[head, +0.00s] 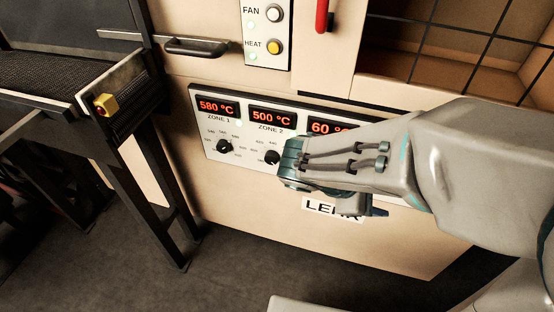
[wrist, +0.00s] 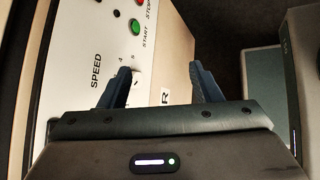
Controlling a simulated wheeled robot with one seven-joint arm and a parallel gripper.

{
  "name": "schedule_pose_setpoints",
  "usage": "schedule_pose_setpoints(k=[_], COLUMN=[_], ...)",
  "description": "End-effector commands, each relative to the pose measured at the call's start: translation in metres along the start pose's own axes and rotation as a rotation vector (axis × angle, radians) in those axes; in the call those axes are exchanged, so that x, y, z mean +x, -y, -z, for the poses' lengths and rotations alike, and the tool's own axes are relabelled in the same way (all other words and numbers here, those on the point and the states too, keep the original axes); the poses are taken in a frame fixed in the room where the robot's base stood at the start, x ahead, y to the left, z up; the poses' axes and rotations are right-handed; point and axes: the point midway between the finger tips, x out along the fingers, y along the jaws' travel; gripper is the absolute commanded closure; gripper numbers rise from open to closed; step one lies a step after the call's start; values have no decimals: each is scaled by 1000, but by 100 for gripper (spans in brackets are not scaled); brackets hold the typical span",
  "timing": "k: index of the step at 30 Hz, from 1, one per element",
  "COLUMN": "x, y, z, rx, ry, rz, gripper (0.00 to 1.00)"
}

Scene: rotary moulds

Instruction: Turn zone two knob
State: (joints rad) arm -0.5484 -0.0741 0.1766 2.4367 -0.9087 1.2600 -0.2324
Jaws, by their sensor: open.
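The zone two knob (head: 272,157) is a small black dial on the white control panel, below the orange display (head: 272,117) reading 500 °C, labelled ZONE 2. My gripper (head: 289,163) is just right of this knob in the head view, and its fingers are mostly hidden there behind the hand. In the wrist view my gripper (wrist: 160,75) has its two dark fingers spread apart with nothing between them. The zone two knob cannot be made out in the wrist view. I cannot tell from the head view whether the hand touches the knob.
The zone one knob (head: 224,146) is to the left, under a 580 °C display (head: 216,107). A third display (head: 328,127) is partly covered by my arm. A dark conveyor frame (head: 130,110) stands at left. The wrist view shows a SPEED panel (wrist: 85,40) with a green START button (wrist: 135,26).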

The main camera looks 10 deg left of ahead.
Motion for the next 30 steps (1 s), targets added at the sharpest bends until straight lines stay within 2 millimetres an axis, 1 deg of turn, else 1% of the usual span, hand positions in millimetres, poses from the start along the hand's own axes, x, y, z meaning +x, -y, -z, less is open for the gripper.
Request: schedule_pose_setpoints(k=[1,2,3,5,6,8,9,11,12,15,18,21,23,26,30], x=[9,9,6,1,-4,-15,-23,-36,-46,-68,-86,-98,-100,-99,-89], y=[4,1,-2,-6,-8,-8,-6,-3,1,12,23,30,30,24,4], z=[32,44,61,88,107,137,157,185,203,240,265,277,281,283,287], rx=[-104,-162,-236,-344,-412,-507,-564,-638,-680,-760,-809,-832,-838,-839,-837], ry=[28,48,73,111,136,171,193,223,241,276,299,313,317,319,319], rz=[-85,-137,-211,-324,-402,-523,-602,-717,-790,-947,-1060,-1126,-1144,-1153,-1149], gripper=[42,42,42,42,42,42,42,42,42,42,42,42,42,42,42])
